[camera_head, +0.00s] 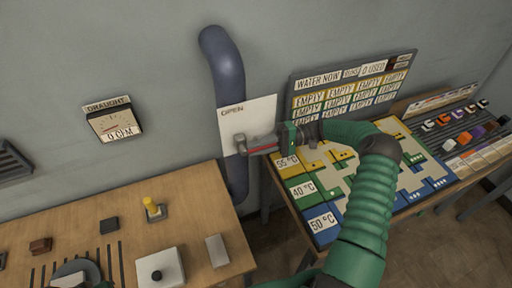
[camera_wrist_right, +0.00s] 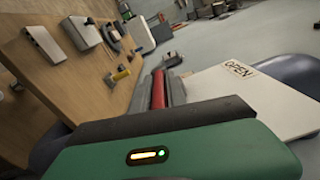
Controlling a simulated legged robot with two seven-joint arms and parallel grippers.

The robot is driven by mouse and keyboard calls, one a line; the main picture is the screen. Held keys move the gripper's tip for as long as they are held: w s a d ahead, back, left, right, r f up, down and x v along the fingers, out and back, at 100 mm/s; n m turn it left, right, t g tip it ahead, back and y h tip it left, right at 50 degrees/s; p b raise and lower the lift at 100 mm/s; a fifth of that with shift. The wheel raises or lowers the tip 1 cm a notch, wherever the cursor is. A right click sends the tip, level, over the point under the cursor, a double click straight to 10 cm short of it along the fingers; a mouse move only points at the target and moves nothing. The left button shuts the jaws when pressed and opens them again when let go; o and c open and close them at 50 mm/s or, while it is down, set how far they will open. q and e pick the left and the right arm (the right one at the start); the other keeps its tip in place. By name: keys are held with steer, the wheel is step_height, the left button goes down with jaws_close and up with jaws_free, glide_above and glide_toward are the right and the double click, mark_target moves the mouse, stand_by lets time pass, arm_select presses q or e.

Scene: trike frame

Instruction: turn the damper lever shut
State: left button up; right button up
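The damper lever (camera_head: 262,149) has a red handle and a grey pivot at a white plate (camera_head: 262,110) marked OPEN, on a blue-grey pipe (camera_head: 223,65). The lever lies roughly level, pointing right from its pivot. My right gripper (camera_head: 268,146) reaches it from the right, its dark fingers along both sides of the red handle. In the right wrist view the red handle (camera_wrist_right: 158,90) lies between the two fingers with no clear gap, so the gripper looks shut on it.
A draught gauge (camera_head: 113,122) hangs on the wall at left. A board (camera_head: 350,85) and a coloured puzzle table (camera_head: 325,215) stand at right, behind my right arm.

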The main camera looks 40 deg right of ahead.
steer(key=o, duration=0.5)
steer(key=shift+d+f, duration=0.1)
steer(key=shift+f, duration=0.05)
steer(key=shift+c, duration=0.2)
steer(key=shift+d, duration=0.1)
steer(key=shift+d, duration=0.1)
steer(key=b+v, duration=0.5)
steer(key=v, duration=0.7)
steer(key=shift+f, duration=0.2)
steer(key=shift+s, duration=0.1)
